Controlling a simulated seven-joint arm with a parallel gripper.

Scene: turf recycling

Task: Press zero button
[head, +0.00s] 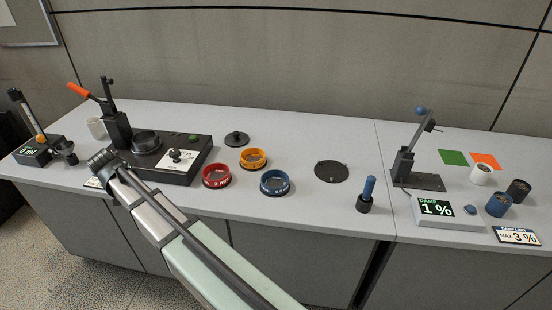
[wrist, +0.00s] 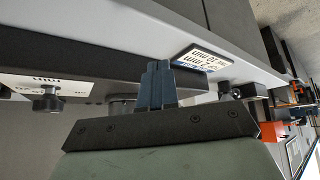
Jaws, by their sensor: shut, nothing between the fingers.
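No button marked zero can be read in either view. A black gauge stand with a small green-lit display (head: 35,150) stands at the far left of the bench; an orange part (head: 41,138) is on its post. A white meter (head: 450,212) at the right reads "DAMP 1 %" and has a round blue button (head: 470,210). My gripper (head: 98,162) is beside the front left of the black press base, right of the gauge stand. In the wrist view its blue-grey fingers (wrist: 155,85) are together and empty, close to the bench's front edge.
A black press base (head: 180,178) with an orange-handled lever (head: 78,90) stands beside my arm. A label plate (wrist: 205,58) lies near my fingers.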

